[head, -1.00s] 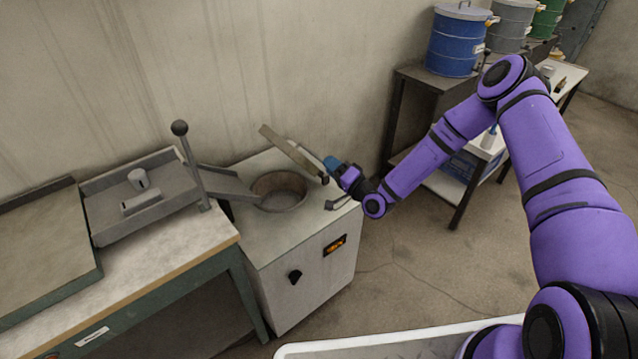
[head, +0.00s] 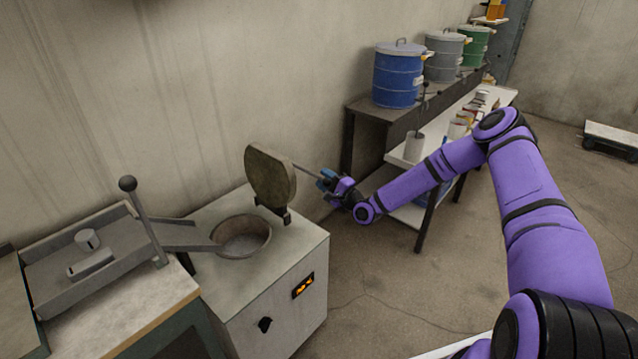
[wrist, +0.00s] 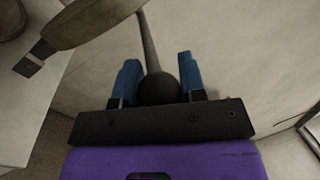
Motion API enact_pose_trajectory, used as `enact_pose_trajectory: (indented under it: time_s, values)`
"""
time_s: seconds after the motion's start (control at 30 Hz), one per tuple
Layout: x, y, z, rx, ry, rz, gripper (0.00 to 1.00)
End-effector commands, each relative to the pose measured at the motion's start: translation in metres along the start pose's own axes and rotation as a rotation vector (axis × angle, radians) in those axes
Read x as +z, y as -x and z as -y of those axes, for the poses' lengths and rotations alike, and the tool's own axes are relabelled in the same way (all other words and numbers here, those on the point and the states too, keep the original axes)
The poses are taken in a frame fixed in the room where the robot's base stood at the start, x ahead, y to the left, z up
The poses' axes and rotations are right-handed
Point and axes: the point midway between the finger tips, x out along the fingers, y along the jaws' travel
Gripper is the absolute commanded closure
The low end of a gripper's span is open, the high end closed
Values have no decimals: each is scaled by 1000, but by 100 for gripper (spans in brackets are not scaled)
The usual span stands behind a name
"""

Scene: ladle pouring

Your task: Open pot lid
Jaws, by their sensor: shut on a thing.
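The round pot lid (head: 270,176) stands raised, near upright, on its hinge at the right side of the pot (head: 241,236). The pot's round opening is uncovered in the top of the white furnace box (head: 285,262). A thin handle rod runs right from the lid to my gripper (head: 328,180). In the wrist view, my gripper's blue fingers (wrist: 158,78) are shut on the dark ball knob (wrist: 158,89) at the rod's end. Part of the lid (wrist: 88,22) shows at the upper left there.
A tilted tray with a lever (head: 140,215) stands left of the furnace, its spout reaching the pot rim. The wall is close behind. A shelf with a blue drum (head: 397,76) stands at the back right. Open floor lies right of the furnace.

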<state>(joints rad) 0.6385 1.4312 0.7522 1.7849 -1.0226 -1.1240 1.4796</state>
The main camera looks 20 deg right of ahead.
Motion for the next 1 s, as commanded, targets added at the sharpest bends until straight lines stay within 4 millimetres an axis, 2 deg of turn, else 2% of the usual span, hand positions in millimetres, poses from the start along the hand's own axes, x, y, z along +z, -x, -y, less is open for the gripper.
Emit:
enact_pose_trajectory:
  time_s: [0.53, 0.57, 0.63, 0.67, 1.0]
  values:
    - [-6, 1, -1, 1, -25, -5, 100]
    - [-5, 1, -1, 1, -25, -4, 58]
    - [-5, 1, -1, 1, -24, -4, 42]
    - [-5, 1, -1, 1, -24, -4, 38]
    - [-6, 4, 0, 0, -24, -5, 38]
